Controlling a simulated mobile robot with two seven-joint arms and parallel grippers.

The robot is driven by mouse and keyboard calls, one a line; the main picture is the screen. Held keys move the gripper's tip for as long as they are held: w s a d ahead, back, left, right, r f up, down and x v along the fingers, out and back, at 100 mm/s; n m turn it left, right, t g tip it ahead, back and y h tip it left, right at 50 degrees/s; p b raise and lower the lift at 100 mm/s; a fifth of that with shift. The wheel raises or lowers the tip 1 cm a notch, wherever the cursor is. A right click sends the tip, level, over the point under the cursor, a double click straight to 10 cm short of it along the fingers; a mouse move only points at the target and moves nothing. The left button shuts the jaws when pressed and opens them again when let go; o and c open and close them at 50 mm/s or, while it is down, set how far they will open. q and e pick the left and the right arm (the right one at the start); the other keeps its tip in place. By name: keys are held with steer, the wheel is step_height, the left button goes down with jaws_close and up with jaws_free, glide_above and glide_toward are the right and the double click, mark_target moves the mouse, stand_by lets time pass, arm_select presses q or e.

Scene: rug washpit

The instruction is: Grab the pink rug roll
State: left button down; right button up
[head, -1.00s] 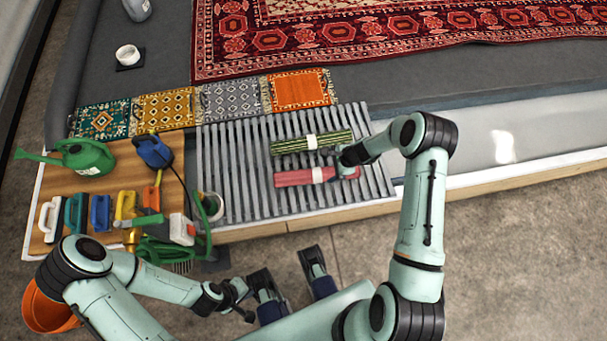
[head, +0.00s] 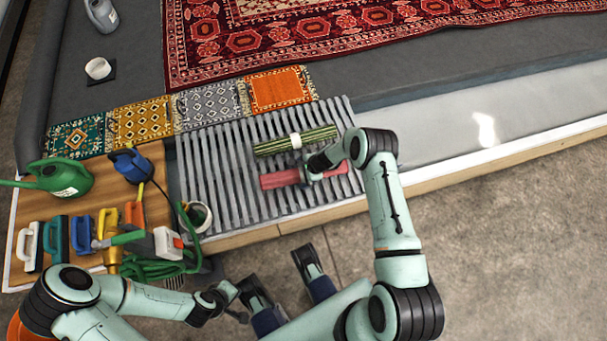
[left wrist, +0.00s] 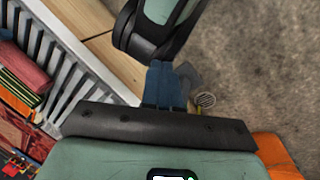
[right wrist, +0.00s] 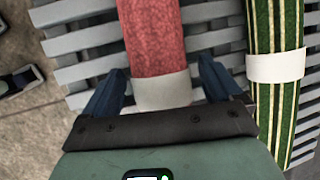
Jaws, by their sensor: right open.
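The pink rug roll (head: 281,179) lies on the grey slatted rack (head: 222,197), with a pale band round it. In the right wrist view the pink roll (right wrist: 152,38) and its band (right wrist: 162,90) lie between the fingers of my right gripper (right wrist: 160,88). That gripper is open, with a blue finger on each side of the roll. In the head view my right gripper (head: 308,170) partly covers the roll's band and middle. My left gripper (left wrist: 168,85) is away from the rack; its blue fingers look close together in the left wrist view.
A green striped roll (head: 268,147) with a white band lies just behind the pink one and close to the right gripper. A wooden board (head: 155,203) at left holds brushes, a green watering can (head: 62,178) and a hose. Small rugs (head: 140,124) lie behind the rack.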

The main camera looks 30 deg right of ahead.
steer(key=shift+r, duration=0.1)
steer(key=c, duration=1.4)
